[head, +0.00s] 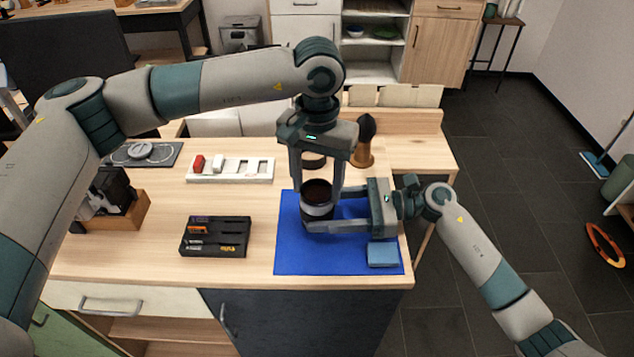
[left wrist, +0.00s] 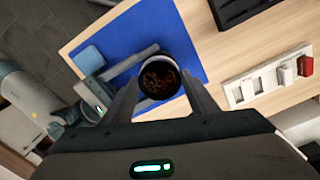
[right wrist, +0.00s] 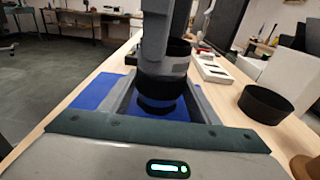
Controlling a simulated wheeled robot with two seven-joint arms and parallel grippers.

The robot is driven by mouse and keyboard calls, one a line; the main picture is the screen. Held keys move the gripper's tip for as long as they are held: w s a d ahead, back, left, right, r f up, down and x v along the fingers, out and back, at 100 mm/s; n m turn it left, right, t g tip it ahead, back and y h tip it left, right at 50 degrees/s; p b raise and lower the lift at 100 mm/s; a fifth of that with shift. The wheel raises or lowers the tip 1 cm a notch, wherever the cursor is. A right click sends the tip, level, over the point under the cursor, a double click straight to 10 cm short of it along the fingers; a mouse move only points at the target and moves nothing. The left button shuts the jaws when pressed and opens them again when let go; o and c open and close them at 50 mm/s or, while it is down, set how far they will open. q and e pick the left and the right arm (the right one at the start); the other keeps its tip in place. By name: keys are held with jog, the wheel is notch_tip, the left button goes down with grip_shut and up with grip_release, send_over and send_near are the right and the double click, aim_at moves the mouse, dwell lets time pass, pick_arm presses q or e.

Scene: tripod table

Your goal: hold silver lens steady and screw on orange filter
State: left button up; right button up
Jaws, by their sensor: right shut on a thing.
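The lens (head: 318,211), a dark cylinder with a silver-grey band, stands upright over the blue mat. Its top shows dark reddish-brown glass in the left wrist view (left wrist: 160,77). I cannot tell whether this is the orange filter seated on it. My right gripper (head: 338,217) is shut on the lens from the right side; the lens also shows between its fingers in the right wrist view (right wrist: 163,80). My left gripper (head: 318,187) points down from above, its spread fingers on either side of the lens top. Contact there is unclear.
The blue mat (head: 290,255) bears a small blue block (head: 382,254). A black round ring (right wrist: 266,103) and a dark-topped wooden thing (head: 364,143) stand behind. A black case (head: 215,237) and white tray (head: 230,178) lie left. An orange ring (head: 604,244) lies on the floor.

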pick_arm(q)
jog(key=shift+o, duration=0.4)
jog(key=shift+s+f, duration=0.1)
jog(key=shift+f, duration=0.1)
jog(key=shift+r+n, duration=0.1)
jog(key=shift+n, duration=1.4)
jog(key=shift+n, duration=1.5)
jog(key=shift+n, duration=1.5)
